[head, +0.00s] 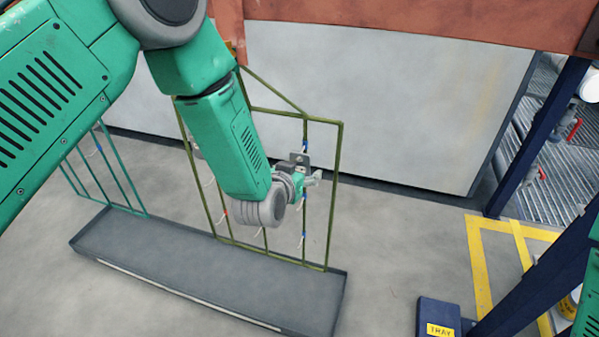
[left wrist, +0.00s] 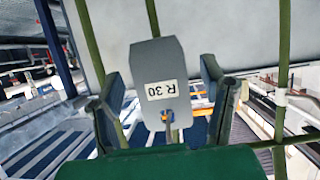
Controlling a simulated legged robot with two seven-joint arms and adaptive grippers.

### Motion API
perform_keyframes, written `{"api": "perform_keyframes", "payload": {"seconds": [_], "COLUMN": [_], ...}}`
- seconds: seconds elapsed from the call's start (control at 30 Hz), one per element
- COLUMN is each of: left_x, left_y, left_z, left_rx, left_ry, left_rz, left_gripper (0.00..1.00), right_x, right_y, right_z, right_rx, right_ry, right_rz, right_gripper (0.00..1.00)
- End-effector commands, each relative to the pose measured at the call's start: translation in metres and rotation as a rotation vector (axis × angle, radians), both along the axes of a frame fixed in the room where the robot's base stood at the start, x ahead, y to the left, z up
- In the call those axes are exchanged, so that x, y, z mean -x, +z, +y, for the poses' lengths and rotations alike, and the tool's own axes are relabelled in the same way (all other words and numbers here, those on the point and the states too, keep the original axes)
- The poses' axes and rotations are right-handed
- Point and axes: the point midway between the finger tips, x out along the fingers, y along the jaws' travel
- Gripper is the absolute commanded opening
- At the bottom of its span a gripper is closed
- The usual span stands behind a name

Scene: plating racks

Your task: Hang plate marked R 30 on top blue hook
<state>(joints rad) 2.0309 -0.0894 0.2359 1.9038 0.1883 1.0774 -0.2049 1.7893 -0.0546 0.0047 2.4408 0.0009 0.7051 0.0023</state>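The grey plate marked R 30 (left wrist: 160,70) shows in the left wrist view with its label upside down. A blue hook (left wrist: 168,117) meets the plate's end at its hole, and the plate appears to hang there. In the head view the plate (head: 299,158) is at the upper part of the green rack's right-hand wire, just below the top blue mark (head: 304,149). My left gripper (head: 310,179) is at the plate. Its fingers stand apart on both sides of the plate, with gaps visible. My right gripper is out of view.
The green rack (head: 338,190) stands in a long grey tray (head: 200,255). Lower blue hooks (head: 302,238) and red hooks hang on its wires. A rust-red beam (head: 420,22) crosses above. A dark blue post (head: 540,135) and a TRAY box (head: 438,318) are at right.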

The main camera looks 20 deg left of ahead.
Motion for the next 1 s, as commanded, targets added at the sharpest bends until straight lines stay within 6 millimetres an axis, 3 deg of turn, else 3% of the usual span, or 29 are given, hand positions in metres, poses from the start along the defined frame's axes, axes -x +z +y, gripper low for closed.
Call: {"api": "perform_keyframes", "payload": {"seconds": [0.37,0.8,1.0], "left_x": [0.007,0.085,0.106], "left_y": [0.002,0.034,0.043], "left_z": [0.000,0.006,0.007], "left_rx": [0.000,-0.002,0.000], "left_ry": [0.000,-0.002,-0.001], "left_rz": [0.002,0.003,0.002], "left_gripper": [0.65,0.65,0.65], "right_x": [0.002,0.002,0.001], "right_y": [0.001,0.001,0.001], "right_z": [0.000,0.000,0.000], "right_rx": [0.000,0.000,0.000], "right_ry": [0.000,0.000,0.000], "right_rz": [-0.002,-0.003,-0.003], "right_gripper": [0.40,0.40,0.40]}}
